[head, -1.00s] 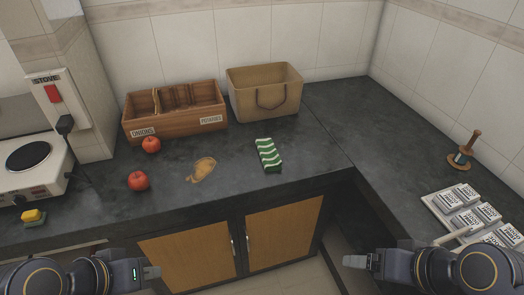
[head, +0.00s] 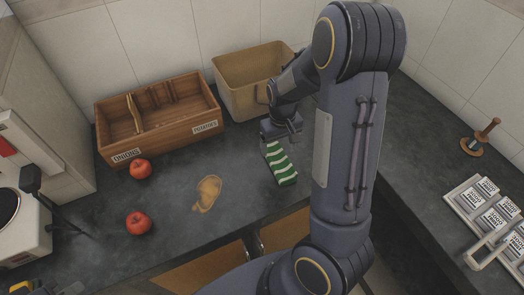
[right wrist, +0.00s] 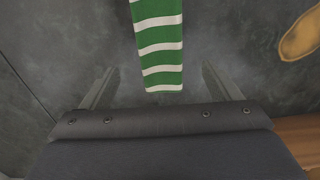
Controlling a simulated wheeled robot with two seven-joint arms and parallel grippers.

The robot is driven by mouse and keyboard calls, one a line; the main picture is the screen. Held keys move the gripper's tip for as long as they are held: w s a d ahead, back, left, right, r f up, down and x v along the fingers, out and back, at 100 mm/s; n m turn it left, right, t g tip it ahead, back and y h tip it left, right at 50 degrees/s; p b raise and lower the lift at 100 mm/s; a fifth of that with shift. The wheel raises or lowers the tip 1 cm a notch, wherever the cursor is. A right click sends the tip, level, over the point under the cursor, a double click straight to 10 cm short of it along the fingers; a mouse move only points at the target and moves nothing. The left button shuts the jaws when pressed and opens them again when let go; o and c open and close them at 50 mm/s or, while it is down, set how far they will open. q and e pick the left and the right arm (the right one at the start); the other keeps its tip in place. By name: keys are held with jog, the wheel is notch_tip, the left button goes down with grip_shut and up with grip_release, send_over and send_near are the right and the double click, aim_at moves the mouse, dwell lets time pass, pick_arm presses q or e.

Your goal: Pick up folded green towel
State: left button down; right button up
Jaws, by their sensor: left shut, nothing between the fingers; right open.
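The folded green towel (head: 281,164) with white wavy stripes lies on the dark counter, in front of the tan basket. It also shows in the right wrist view (right wrist: 160,45), running down from the top edge. My right gripper (head: 281,138) is at the towel's far end, pointing down. In the right wrist view its two fingers (right wrist: 158,82) are open, one on each side of the towel's end, with gaps of bare counter between. Nothing is held. My left gripper is not in view.
The tan basket (head: 238,92) stands just behind my right gripper. A wooden divided crate (head: 160,118) is to its left. Two red apples, one in front (head: 138,223) and one behind (head: 140,169), and a brown flat patch (head: 207,193) lie left of the towel.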

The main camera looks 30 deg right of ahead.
aim_at(279, 159)
jog(key=f, duration=0.7)
jog(key=shift+s+p, duration=0.2)
jog(key=shift+p, duration=0.2)
jog(key=c, duration=1)
